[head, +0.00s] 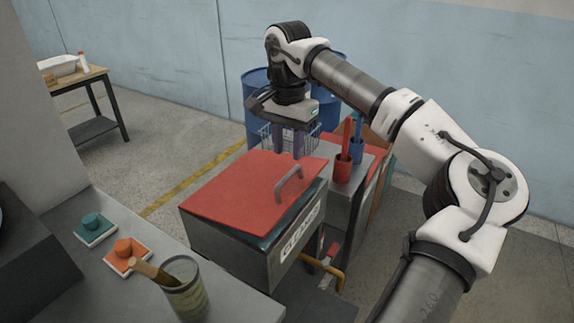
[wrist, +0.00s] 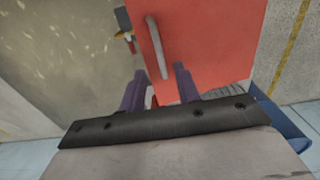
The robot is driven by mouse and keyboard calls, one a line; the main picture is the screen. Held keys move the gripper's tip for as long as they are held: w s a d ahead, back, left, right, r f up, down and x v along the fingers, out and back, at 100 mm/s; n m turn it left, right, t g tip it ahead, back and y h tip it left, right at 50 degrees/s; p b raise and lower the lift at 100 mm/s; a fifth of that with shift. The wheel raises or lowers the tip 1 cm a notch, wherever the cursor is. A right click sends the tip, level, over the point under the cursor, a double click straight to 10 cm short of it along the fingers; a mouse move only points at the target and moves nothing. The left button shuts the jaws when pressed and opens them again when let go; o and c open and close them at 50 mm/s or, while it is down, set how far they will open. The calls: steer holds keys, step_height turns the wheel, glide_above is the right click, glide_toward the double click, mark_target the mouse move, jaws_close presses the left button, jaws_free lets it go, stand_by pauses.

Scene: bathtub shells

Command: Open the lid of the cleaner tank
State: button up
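The cleaner tank (head: 230,248) is a grey box with a white lettered label, partly cut off, on its right side. Its red lid (head: 240,190) lies over the top, with a dark teal strip visible under its right edge; I cannot tell whether that is a gap or a rim. A grey bar handle (head: 288,184) stands on the lid near that edge. My gripper (head: 288,154) points down by the lid's far edge, apart from the handle. In the wrist view its two purple fingers (wrist: 160,70) are spread and empty, with the handle (wrist: 154,42) ahead of them.
A red cup (head: 342,170) and a blue cup (head: 357,150) with tools stand on the grey unit behind the tank. Blue barrels (head: 257,85) and a wire basket are behind my gripper. A near counter (head: 60,275) holds a brush jar (head: 185,295) and teal and orange blocks.

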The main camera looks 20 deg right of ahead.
mark_target(288, 175)
step_height(288, 175, down, 6)
steer(key=shift+r, duration=0.15)
jaws_close()
stand_by(0.3)
